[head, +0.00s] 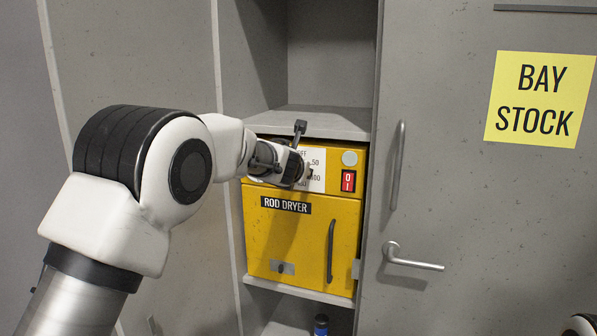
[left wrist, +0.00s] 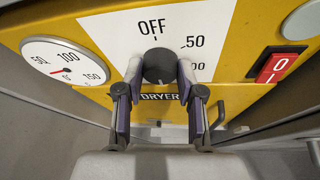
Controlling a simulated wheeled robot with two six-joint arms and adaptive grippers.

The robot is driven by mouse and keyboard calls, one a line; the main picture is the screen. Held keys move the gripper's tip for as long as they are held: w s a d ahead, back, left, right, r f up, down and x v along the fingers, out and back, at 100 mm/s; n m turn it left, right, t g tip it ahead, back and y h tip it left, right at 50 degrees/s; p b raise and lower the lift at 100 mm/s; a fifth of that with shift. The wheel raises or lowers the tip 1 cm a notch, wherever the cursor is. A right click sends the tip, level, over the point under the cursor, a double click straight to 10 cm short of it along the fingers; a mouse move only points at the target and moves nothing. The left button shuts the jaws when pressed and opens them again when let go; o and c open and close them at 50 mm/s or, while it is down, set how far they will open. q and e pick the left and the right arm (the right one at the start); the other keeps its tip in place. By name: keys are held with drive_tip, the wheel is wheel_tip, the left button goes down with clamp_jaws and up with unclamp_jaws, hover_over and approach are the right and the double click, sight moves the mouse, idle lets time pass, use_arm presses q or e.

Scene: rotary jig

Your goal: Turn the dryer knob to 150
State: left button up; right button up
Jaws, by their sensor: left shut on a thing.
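The yellow rod dryer (head: 300,240) stands in a cabinet bay. Its dark round knob (left wrist: 159,64) sits on a white dial plate (left wrist: 115,32), which shows OFF at the top, 50 to the right and a partly covered number ending in 00 below. My left gripper (left wrist: 160,78) is shut on the knob, one finger on each side. In the head view the left gripper (head: 303,168) covers the knob and much of the dial. The 150 mark is hidden, and I cannot tell where the knob points. My right gripper is out of view.
A round gauge (left wrist: 65,62) with a red needle is left of the dial. A red power switch (head: 348,181) and a grey round button (head: 349,158) are on the right. A shelf (head: 320,122) is just above the dryer. A grey door (head: 450,200) stands right.

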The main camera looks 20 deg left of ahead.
use_arm(q)
drive_tip(key=shift+f, duration=0.35)
drive_tip(key=o, duration=1.1)
drive_tip(key=shift+o, duration=0.2)
drive_tip(key=shift+r, duration=0.15)
drive_tip(key=shift+r, duration=0.1)
drive_tip(key=v, duration=1.2)
drive_tip(key=shift+w, duration=0.1)
